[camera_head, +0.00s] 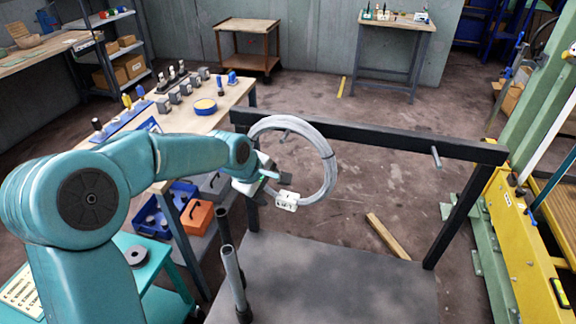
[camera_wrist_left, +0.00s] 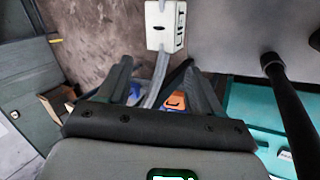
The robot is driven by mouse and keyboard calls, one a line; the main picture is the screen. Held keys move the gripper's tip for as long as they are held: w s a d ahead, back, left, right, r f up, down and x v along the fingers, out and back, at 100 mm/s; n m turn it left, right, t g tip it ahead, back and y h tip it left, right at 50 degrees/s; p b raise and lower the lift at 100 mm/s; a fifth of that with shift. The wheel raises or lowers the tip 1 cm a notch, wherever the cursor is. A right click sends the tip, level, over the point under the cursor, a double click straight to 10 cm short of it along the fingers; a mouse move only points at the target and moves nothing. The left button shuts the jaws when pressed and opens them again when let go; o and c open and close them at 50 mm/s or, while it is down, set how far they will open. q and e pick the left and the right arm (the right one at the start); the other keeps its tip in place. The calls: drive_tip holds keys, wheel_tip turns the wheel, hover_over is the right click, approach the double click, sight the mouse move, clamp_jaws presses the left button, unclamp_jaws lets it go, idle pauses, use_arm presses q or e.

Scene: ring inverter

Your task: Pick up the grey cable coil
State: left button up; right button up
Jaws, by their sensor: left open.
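The grey cable coil (camera_head: 330,160) is a large upright ring hanging at the left end of a black frame's crossbar, apparently on a peg. A white connector block (camera_head: 287,201) sits on its lower part and also shows in the left wrist view (camera_wrist_left: 166,28). My left gripper (camera_head: 279,180) is at the coil's lower left, just above the block. In the left wrist view my open fingers stand on both sides of a grey strand of the coil (camera_wrist_left: 156,88). Contact with the strand cannot be told. My right gripper is not in view.
The black crossbar (camera_head: 380,138) has an empty peg (camera_head: 436,157) at right. A workbench (camera_head: 170,118) with tools is at left, an orange box (camera_head: 196,219) beneath. The floor behind the frame is mostly clear.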

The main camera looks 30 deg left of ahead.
sight(271, 189)
use_arm(q)
drive_tip(key=x, duration=0.3)
drive_tip(key=shift+w+a, duration=0.15)
drive_tip(key=shift+r, duration=0.1)
clamp_jaws()
drive_tip(key=shift+r, duration=0.15)
